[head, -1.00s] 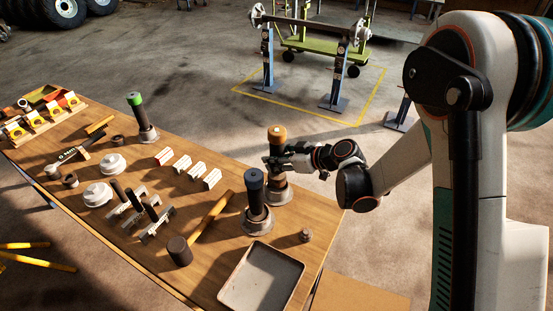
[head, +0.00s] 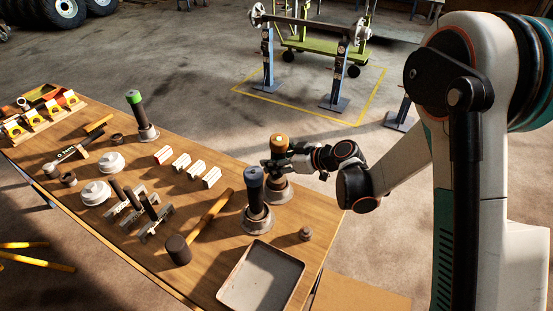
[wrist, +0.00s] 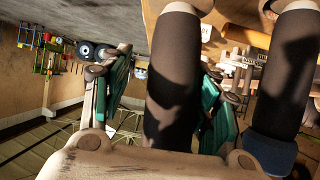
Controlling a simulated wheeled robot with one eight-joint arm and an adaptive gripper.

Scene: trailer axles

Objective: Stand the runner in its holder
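The runner, a dark round post with an orange cap (head: 278,144), stands upright in a flared grey metal holder (head: 278,192) near the table's far right edge. My gripper (head: 272,162) is around the post just below the cap, reaching in from the right. In the wrist view, the post (wrist: 172,90) lies between my teal finger pads (wrist: 168,100). A gap shows on the post's left side, and the fingers look open. The post's lower end is down in the holder, and its seat is hidden.
A blue-capped post (head: 254,190) stands close by in its own holder, with a grey tray (head: 262,275) in front. A green-capped post (head: 137,110) stands farther left. A mallet (head: 178,248), white blocks (head: 181,160) and metal parts cover the table's middle.

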